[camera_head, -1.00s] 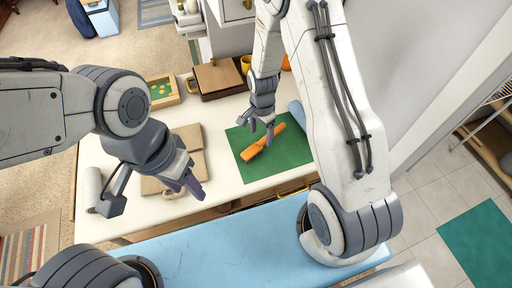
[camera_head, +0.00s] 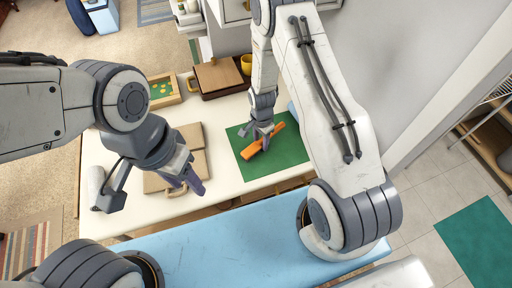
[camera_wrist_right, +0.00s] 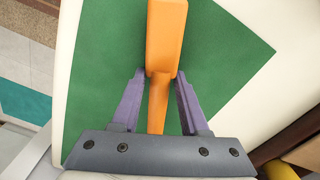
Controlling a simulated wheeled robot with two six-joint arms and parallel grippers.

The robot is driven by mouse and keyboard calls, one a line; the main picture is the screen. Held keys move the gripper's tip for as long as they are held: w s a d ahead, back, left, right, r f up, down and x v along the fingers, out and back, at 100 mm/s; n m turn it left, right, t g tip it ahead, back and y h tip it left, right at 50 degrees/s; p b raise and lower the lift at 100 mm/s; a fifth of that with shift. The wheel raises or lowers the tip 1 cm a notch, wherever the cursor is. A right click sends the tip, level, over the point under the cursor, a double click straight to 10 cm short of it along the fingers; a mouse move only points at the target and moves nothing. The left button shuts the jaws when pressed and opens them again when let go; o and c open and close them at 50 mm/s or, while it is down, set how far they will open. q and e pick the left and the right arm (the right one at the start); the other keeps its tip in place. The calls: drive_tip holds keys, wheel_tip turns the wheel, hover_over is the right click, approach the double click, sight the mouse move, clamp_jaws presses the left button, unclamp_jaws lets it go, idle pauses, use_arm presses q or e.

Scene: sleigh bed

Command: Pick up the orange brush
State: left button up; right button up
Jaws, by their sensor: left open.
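The orange brush (camera_head: 249,152) lies on a green mat (camera_head: 290,151) on the white table. My right gripper (camera_head: 264,141) is down at the middle of the brush in the head view. In the right wrist view the brush (camera_wrist_right: 166,37) runs upright through the picture, its wide part beyond the fingertips. The two purple fingers of my right gripper (camera_wrist_right: 160,80) stand on either side of its narrow part, with green showing between fingers and brush. My left gripper (camera_head: 185,188) is open and empty over the table's front left, away from the brush.
Folded brown boards (camera_head: 183,160) lie left of the mat. A light blue surface (camera_head: 230,240) lies in front of the table.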

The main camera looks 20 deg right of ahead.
sight(259, 142)
clamp_jaws()
drive_tip(key=shift+r, duration=0.15)
drive_tip(key=shift+r+b, duration=0.35)
drive_tip(key=shift+r, duration=0.3)
drive_tip(key=r, duration=0.1)
drive_tip(key=r+b, duration=0.1)
drive_tip(key=shift+a+r, duration=0.3)
drive_tip(key=shift+r, duration=0.05)
drive_tip(key=s+a+r+b, duration=0.2)
drive_tip(key=a+r, duration=0.4)
drive_tip(key=a, duration=0.4)
drive_tip(key=shift+s+a+r, duration=0.35)
drive_tip(key=shift+s, duration=0.25)
